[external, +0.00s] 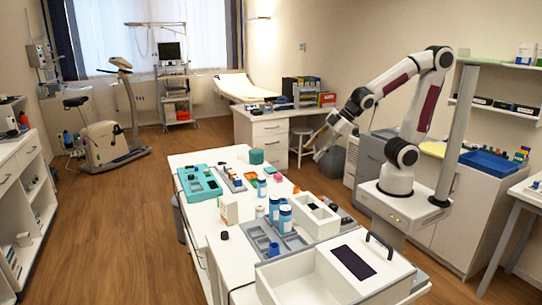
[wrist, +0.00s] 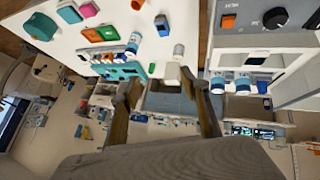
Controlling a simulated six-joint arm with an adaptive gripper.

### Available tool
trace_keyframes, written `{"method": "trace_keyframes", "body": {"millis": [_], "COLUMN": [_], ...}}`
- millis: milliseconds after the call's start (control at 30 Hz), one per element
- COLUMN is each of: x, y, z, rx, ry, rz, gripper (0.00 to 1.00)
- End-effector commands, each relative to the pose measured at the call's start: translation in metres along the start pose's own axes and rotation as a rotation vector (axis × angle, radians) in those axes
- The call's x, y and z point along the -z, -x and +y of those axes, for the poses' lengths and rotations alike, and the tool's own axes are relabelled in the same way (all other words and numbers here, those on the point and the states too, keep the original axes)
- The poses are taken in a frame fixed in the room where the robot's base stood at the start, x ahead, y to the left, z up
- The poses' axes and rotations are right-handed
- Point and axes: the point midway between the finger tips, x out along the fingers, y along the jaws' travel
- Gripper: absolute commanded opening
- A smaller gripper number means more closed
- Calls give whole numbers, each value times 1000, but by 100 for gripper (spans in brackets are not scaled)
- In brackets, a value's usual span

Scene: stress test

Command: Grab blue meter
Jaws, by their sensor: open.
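A small blue device with a dark face, which looks like the blue meter (wrist: 162,25), lies on the white table top near the top of the wrist view. I cannot single it out for sure among the small items in the external view. My gripper (external: 322,145) is above the far right side of the white table, pointing down and to the left. In the wrist view its two fingers are apart with nothing held between them (wrist: 163,92). The blue device lies beyond the fingertips, clear of both.
Blue-labelled bottles (external: 285,220) stand by a grey compartment tray (external: 260,242). A large white open box (external: 290,285) fills the near end. Bare table shows at the front left.

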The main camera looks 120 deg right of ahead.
Motion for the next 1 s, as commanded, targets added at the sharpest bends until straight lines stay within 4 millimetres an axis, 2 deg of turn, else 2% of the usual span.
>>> {"method": "trace_keyframes", "body": {"millis": [200, 500, 700, 1000], "x": [4, 0, -10, -32], "y": [-41, -93, -126, -167], "z": [26, 51, 60, 61], "rx": [-31, -25, 8, 92], "ry": [45, 107, 136, 154], "rz": [23, 71, 108, 179], "gripper": [46, 46, 46, 46]}}
